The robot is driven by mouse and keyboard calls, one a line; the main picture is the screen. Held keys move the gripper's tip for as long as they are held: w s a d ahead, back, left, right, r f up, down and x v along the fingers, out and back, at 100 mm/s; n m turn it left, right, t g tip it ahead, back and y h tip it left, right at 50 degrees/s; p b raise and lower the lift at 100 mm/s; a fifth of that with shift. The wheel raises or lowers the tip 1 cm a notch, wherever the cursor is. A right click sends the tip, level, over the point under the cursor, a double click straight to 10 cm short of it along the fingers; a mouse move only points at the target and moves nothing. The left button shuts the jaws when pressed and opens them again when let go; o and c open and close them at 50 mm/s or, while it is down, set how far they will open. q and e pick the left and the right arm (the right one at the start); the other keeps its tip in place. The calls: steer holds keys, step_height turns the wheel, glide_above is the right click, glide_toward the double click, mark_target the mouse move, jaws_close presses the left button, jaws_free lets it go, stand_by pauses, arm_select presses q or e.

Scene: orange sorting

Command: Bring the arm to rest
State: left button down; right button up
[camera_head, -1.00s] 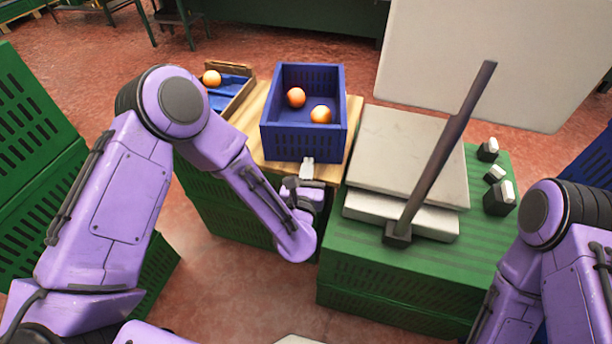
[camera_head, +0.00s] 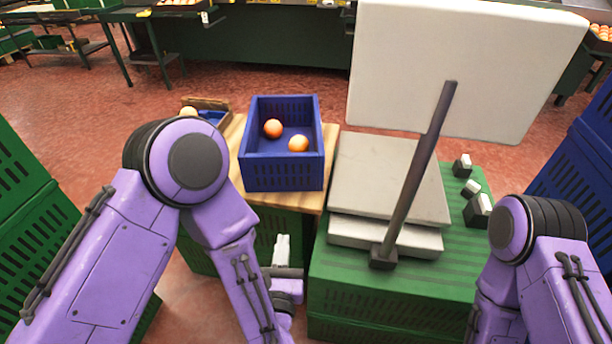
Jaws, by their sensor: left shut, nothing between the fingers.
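My left arm comes in from the left, bent at the elbow, with its forearm pointing down. My left gripper (camera_head: 282,250) is shut and empty. It shows low in front of the wooden board, apart from the blue crate. My right arm shows at the lower right, but its gripper is out of view. The blue crate (camera_head: 283,177) stands on the wooden board (camera_head: 322,187) and holds two oranges (camera_head: 272,128) (camera_head: 298,143).
A scale with a pale plate (camera_head: 390,175) and a dark post (camera_head: 420,170) stands on green crates (camera_head: 400,290) to the right. Small grey-white blocks (camera_head: 478,209) lie beside it. A shallow box with an orange (camera_head: 188,111) is partly hidden behind my left elbow. Green crates (camera_head: 30,210) stand at the left.

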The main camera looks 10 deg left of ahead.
arm_select(q)
steer(key=s+a+f+m+g, duration=0.3)
steer(key=f+m, duration=0.3)
steer(key=m, duration=0.4)
steer(key=s+a+f+m+g+h, duration=0.1)
steer(key=s+a+f+m+g, duration=0.2)
steer(key=f+m, duration=0.45)
steer(key=s+a+f+m+g, duration=0.25)
steer(key=f+m+g, duration=0.2)
steer(key=m, duration=0.65)
steer(key=s+a+f+m+g+y, duration=0.25)
steer(key=s+a+f+g, duration=0.3)
steer(key=s+a, duration=0.65)
step_height(320, 180, up, 17)
steer(key=t+p, duration=0.1)
steer(key=p, duration=1.6)
steer(key=shift+w+d+n, duration=0.25)
steer(key=shift+w+n, duration=0.05)
steer(key=shift+w, duration=0.05)
